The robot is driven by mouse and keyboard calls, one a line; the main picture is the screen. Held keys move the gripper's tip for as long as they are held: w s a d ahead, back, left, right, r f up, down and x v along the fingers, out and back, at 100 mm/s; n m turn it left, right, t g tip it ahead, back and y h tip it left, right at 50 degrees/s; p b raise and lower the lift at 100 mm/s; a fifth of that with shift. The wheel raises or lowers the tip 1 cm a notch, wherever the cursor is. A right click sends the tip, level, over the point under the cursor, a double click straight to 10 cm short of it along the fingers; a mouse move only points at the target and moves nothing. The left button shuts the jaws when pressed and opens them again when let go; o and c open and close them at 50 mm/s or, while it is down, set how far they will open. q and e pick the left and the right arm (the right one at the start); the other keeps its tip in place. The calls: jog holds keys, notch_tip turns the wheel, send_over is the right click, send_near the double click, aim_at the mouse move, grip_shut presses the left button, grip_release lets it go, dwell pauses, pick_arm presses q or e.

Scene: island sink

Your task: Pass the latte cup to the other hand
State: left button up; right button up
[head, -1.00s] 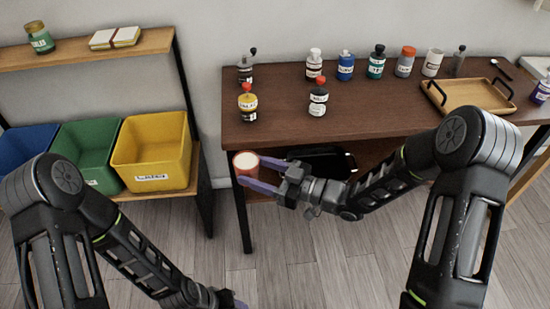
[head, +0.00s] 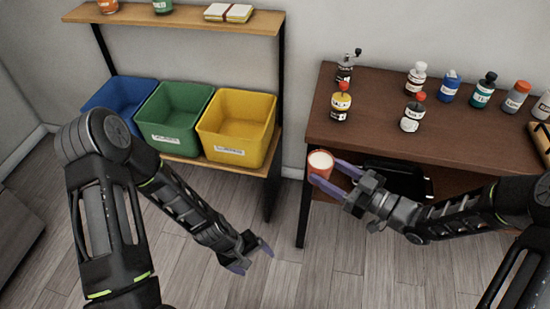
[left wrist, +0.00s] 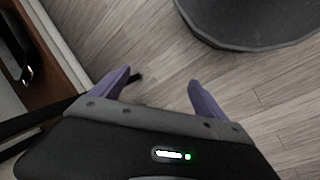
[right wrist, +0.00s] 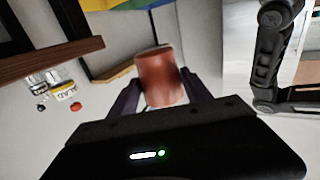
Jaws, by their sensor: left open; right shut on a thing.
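The latte cup (head: 320,163) is reddish-orange with a pale top surface. It is upright in the head view, in front of the dark table's left end. My right gripper (head: 330,175) is shut on it, with the purple fingers on either side. The cup also shows between the fingers in the right wrist view (right wrist: 160,77). My left gripper (head: 252,260) is open and empty, lower and to the left of the cup, over the floor. In the left wrist view its fingers (left wrist: 158,90) are apart with only floor between them.
The dark table (head: 380,135) carries several bottles and jars. A black tray (head: 395,178) sits beneath the tabletop. Blue, green and yellow bins (head: 238,125) stand on a shelf unit at left. The floor between the shelf unit and the table is open.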

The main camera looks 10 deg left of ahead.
pick_arm(q)
jog(key=w+a+r+n+h, duration=0.1)
jog(key=w+r+n+h, duration=0.1)
jog(key=w+r+n, duration=0.25)
jog(key=n+t+h, duration=0.2)
jog(key=n+h, duration=0.6)
jog(key=h, duration=0.4)
send_near(321, 159)
jog(key=a, duration=0.2)
jog(key=shift+s, duration=0.1)
jog(key=d, duration=0.4)
jog(key=w+d, duration=0.1)
jog(key=d, duration=0.3)
jog(key=w+d, duration=0.1)
jog(key=d, duration=0.2)
jog(key=shift+d, duration=0.4)
jog(key=shift+c, duration=0.2)
